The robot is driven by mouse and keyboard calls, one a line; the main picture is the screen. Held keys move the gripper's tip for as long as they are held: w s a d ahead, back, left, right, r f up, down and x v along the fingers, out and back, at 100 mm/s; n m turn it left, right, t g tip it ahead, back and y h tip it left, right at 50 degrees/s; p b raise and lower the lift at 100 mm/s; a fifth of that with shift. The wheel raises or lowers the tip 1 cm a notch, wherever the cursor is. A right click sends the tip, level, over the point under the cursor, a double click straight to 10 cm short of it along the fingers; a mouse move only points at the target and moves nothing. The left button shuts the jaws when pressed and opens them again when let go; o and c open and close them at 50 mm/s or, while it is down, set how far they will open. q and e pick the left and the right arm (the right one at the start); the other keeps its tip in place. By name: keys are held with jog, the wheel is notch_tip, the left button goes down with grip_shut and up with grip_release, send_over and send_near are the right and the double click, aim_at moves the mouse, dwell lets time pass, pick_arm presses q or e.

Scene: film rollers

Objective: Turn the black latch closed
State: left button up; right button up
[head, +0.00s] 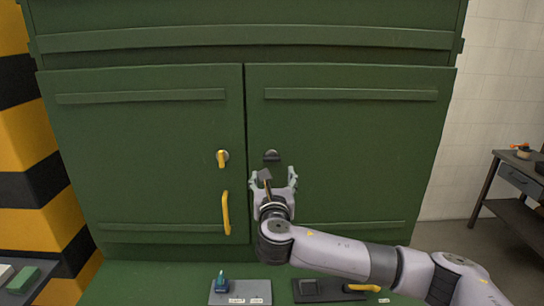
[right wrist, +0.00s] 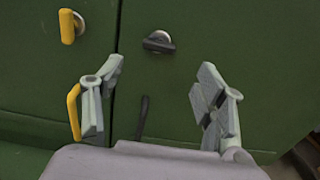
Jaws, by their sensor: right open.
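The black latch (head: 271,155) is on the right green door, near the seam between the doors. Its black grip lies about level across a round metal base. It also shows in the right wrist view (right wrist: 159,43), above and beyond the fingers. My right gripper (head: 278,178) is open, just below the latch in the head view and apart from it. In the right wrist view its two fingers (right wrist: 161,72) are spread wide with nothing between their tips. A black door handle (right wrist: 142,117) shows between the fingers lower down. My left gripper is out of view.
The left door has a yellow latch (head: 222,158), grip upright, and a yellow handle (head: 226,212). Below, the ledge holds a grey plate (head: 240,291) with a teal part and a dark plate (head: 320,290) with a yellow-handled part. A side table (head: 516,178) stands far right.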

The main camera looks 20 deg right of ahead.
aim_at(272, 160)
jog(key=p+x, duration=0.2)
jog(key=x, duration=0.7)
jog(key=shift+w+f+p, duration=0.1)
jog(key=shift+p, duration=0.25)
jog(key=shift+c, duration=0.5)
jog(key=c, duration=1.1)
